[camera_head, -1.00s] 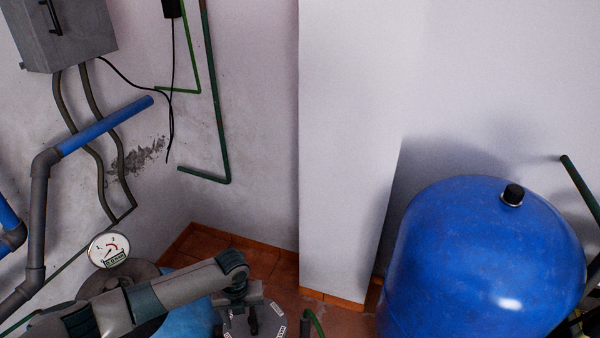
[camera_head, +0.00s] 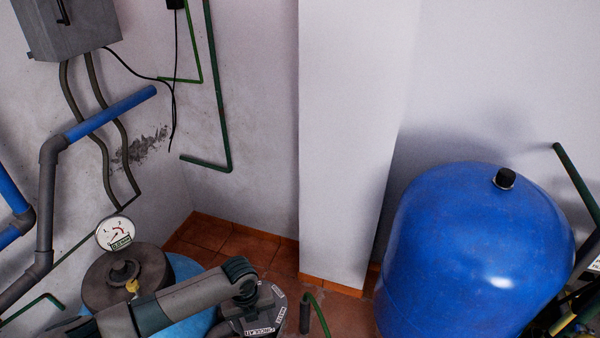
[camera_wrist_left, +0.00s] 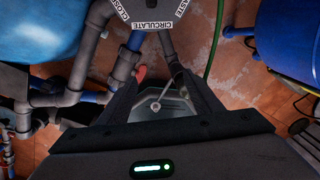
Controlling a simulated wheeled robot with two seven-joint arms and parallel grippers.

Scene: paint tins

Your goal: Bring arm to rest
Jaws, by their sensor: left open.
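My left arm comes in from the lower left in the head view. Its wrist end hides most of the left gripper (camera_head: 257,300), which is over or in front of a grey labelled valve head (camera_head: 270,322). In the left wrist view the two dark fingers of the left gripper (camera_wrist_left: 160,88) stand apart. I see nothing clamped between them; a pale round-ended rod and a clear angular part show in the gap behind. The valve head (camera_wrist_left: 148,14) with its "CIRCULATE" label lies beyond the fingertips. My right gripper is in neither view.
A pressure gauge (camera_head: 115,232) and a brown-grey cap (camera_head: 125,275) are left of the arm. A big blue tank (camera_head: 478,255) stands at right. A green hose (camera_head: 318,312) rises near the valve. Pipes (camera_head: 48,205) line the left wall. Some tiled floor (camera_head: 225,238) is bare.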

